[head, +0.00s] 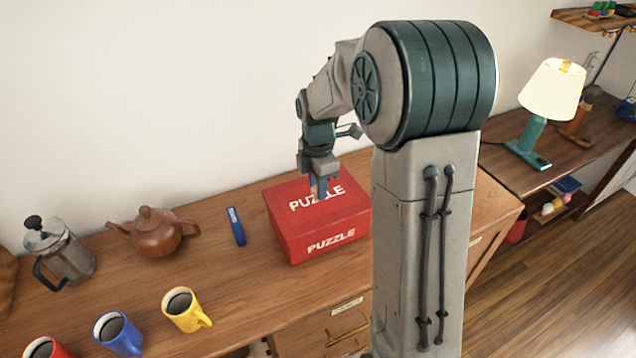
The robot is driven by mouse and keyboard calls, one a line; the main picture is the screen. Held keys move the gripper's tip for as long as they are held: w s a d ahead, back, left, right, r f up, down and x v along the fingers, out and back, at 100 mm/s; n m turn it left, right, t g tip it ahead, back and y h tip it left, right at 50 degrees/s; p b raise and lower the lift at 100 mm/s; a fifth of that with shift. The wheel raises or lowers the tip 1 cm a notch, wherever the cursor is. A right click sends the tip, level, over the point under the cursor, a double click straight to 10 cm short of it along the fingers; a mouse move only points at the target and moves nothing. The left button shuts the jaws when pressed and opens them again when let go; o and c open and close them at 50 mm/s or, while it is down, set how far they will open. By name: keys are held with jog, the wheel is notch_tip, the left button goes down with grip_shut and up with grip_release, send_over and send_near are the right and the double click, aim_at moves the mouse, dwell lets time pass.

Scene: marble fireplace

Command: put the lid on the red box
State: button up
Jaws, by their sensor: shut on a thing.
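The red box (322,246) stands on the wooden sideboard, with white PUZZLE lettering on its front. Its red lid (345,205), also lettered PUZZLE, lies over the top of the box and looks level and lined up with it. I cannot tell whether it sits fully down. My gripper (319,191) points down at the middle of the lid and is shut on it. The fingertips hide part of the lettering and the spot they grip. My arm column hides the right side of the box.
A French press (62,252), a yellow mug (183,309) and a blue mug (117,333) are farther left. A lamp (550,92) stands on the right-hand table.

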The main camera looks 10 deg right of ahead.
jog(key=o, duration=1.1)
jog(key=shift+r+p, duration=2.7)
jog(key=shift+r, duration=0.85)
grip_shut()
